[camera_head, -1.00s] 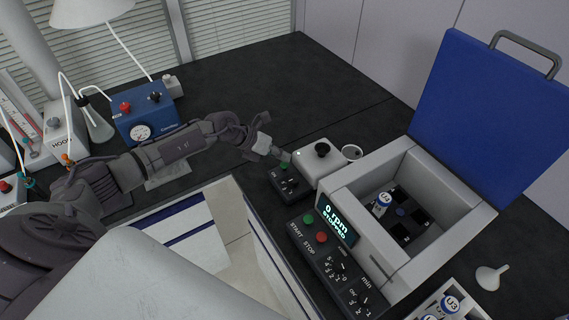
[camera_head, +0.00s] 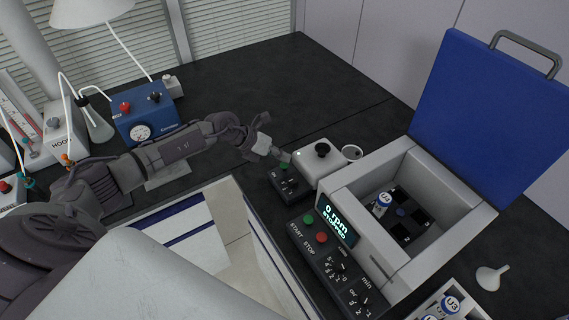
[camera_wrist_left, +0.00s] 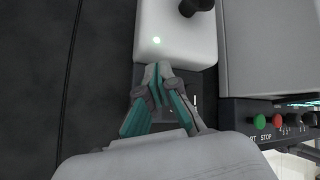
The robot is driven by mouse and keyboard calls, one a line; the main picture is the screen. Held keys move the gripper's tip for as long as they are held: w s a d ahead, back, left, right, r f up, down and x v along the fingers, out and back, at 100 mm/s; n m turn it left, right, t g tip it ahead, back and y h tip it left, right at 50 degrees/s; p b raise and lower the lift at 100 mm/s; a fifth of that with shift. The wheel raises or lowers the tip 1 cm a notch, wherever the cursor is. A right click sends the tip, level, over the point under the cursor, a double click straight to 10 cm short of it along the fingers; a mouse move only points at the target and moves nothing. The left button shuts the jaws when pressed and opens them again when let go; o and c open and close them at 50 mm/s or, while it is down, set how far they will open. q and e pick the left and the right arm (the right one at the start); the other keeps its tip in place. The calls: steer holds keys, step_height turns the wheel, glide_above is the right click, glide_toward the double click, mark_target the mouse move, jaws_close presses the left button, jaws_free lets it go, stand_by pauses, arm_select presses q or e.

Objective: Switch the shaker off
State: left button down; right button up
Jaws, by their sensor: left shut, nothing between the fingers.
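A small white unit with a black knob-like cup on top (camera_head: 321,165), which looks like the shaker, stands on the dark bench. In the left wrist view the gripper (camera_wrist_left: 159,70) covers much of the box. I cannot tell whether the tips touch it.
A larger grey machine (camera_head: 378,258) with a raised blue lid (camera_head: 487,115) stands to the right; its display (camera_head: 337,218) reads 0 rpm, STOPPED. Its black panel (camera_head: 328,262) has START and STOP buttons. A blue pump box (camera_head: 146,117) stands at left. The bench behind my gripper is clear.

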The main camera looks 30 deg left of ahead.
mark_target(282, 164)
arm_select(q)
steer(key=shift+f, duration=0.4)
steer(key=shift+f+b, duration=0.6)
steer(key=shift+b, duration=0.05)
stand_by(0.4)
steer(key=shift+r, duration=0.1)
steer(key=shift+r+p, duration=0.9)
steer(key=shift+r, duration=0.15)
step_height(282, 164, up, 6)
steer(key=p, duration=0.5)
